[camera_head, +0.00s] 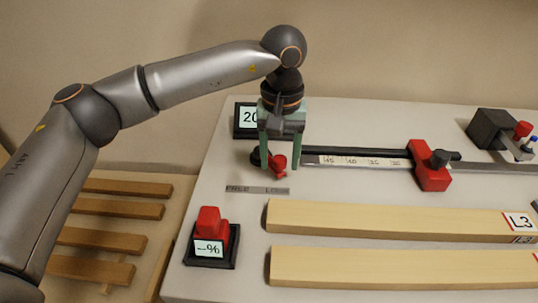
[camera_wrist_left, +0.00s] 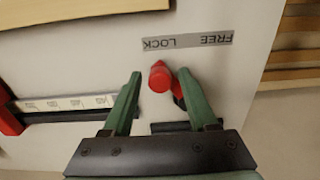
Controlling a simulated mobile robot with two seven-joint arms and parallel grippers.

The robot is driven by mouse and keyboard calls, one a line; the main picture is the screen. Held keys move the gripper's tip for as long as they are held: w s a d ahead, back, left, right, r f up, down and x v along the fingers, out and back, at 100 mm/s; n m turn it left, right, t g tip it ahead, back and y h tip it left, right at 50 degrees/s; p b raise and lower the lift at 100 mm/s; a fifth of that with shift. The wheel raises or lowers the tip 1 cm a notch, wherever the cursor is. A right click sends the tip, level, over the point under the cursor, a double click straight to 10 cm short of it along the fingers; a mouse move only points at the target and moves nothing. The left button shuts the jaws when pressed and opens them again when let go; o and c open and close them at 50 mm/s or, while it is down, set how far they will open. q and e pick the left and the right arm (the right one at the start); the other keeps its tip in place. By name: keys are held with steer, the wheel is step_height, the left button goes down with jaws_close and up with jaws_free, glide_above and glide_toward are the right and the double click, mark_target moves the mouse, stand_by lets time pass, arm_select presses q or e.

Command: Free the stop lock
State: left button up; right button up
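The stop lock is a small red lever (camera_head: 278,164) at the left end of the measuring rail, with a dark base beside it. It also shows in the left wrist view as a red knob (camera_wrist_left: 159,77). A grey label strip (camera_head: 257,190) reading FREE and LOCK lies in front of it. My left gripper (camera_head: 278,160) points down over the lever, its green fingers apart on either side. In the wrist view the open fingertips (camera_wrist_left: 159,79) flank the red knob; I cannot tell whether either finger touches it. My right gripper is not in view.
A red stop block (camera_head: 431,166) with a dark knob sits on the scaled rail (camera_head: 357,161). Two wooden boards (camera_head: 390,218) lie in front. A dark display (camera_head: 247,118) is behind my gripper.

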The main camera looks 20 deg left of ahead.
arm_select(q)
steer(key=c, duration=0.6)
steer(key=shift+s+a+b, duration=0.3)
steer(key=shift+s+a, duration=0.25)
steer(key=shift+a, duration=0.2)
steer(key=shift+s+a, duration=0.1)
steer(key=shift+a, duration=0.15)
steer(key=shift+s+a, duration=0.35)
steer(key=shift+a, duration=0.45)
steer(key=shift+a, duration=0.1)
steer(key=shift+s+a+b, duration=0.15)
steer(key=shift+a+b, duration=0.2)
steer(key=shift+a, duration=0.6)
